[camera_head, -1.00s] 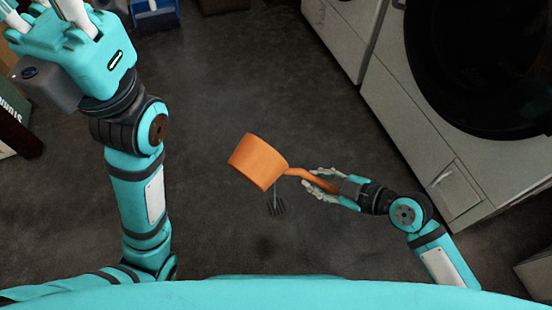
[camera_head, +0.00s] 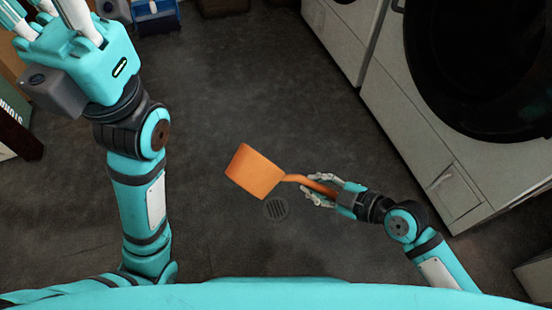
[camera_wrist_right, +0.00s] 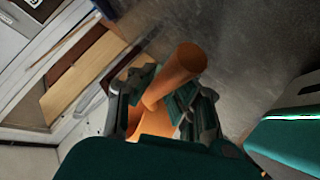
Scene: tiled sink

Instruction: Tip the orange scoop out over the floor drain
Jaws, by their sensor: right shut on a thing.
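The orange scoop (camera_head: 254,172) hangs in the air near the middle of the head view, its cup tipped over and its handle towards the right. My right gripper (camera_head: 322,190) is shut on the handle. In the right wrist view the orange handle (camera_wrist_right: 177,74) passes between the fingers (camera_wrist_right: 165,103). The round, slotted floor drain (camera_head: 276,208) shows just below the cup and handle in the picture. No stream shows from the cup, and its inside is hidden. My left gripper (camera_head: 48,22) is at the top left, away from the scoop, its fingertips cut off by the frame.
White cabinets with a large dark round door (camera_head: 485,65) stand along the right side. Blue and dark items (camera_head: 150,12) stand at the far edge, with boxes at the left. The dark floor (camera_head: 260,85) is clear in the middle.

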